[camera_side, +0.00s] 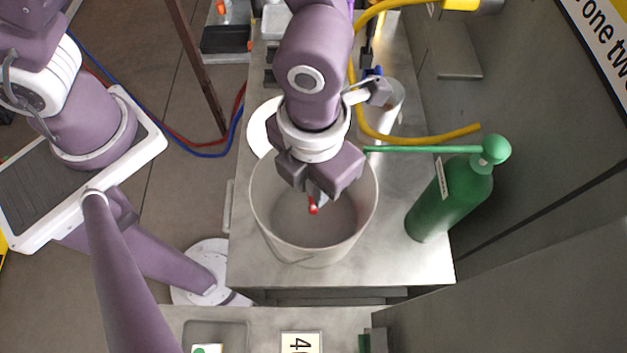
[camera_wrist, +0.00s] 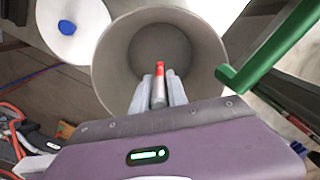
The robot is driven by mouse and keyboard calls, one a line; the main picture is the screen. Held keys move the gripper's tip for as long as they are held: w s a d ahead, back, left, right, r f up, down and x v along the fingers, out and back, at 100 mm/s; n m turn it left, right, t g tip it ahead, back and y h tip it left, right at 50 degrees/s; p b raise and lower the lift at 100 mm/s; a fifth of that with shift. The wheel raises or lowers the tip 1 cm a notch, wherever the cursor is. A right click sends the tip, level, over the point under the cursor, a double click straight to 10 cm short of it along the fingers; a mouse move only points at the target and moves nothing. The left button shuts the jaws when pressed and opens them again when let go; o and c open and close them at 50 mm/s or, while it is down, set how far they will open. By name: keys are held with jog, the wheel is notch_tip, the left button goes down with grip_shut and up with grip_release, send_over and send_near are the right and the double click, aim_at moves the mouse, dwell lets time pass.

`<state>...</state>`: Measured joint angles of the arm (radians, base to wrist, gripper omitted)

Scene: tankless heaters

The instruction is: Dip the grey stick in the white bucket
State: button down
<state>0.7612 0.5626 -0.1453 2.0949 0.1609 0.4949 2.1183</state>
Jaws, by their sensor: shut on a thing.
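The white bucket (camera_side: 313,245) stands on the metal table, open at the top, and looks empty inside. In the wrist view the bucket (camera_wrist: 112,62) lies just beyond my fingers. My gripper (camera_side: 315,190) is over the bucket's mouth, pointing down. In the wrist view my gripper (camera_wrist: 158,92) is shut on the grey stick (camera_wrist: 158,90), which has a red tip pointing toward the bucket's inside. In the side view only the stick's red end (camera_side: 313,206) shows clearly below the fingers. I cannot tell whether the tip is below the rim.
A green gas cylinder (camera_side: 450,200) with a long green arm stands right of the bucket. A white round lid-like thing (camera_wrist: 75,28) with a blue knob lies beside the bucket. A yellow hose (camera_side: 420,138) runs behind. The table's front strip is clear.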

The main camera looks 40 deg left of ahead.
notch_tip(320, 180, up, 16)
dwell(0.7)
jog(key=w+a+n, duration=1)
jog(key=w+n, duration=0.4)
jog(key=n, duration=0.1)
jog(key=w+a+n, duration=0.4)
jog(key=a+n, duration=0.4)
jog(key=a, duration=0.1)
jog(key=w+a+f+n, duration=0.1)
jog(key=w+a+n, duration=0.3)
jog(key=a+n, duration=0.5)
jog(key=shift+a+n, duration=0.2)
jog(key=shift+n, duration=0.1)
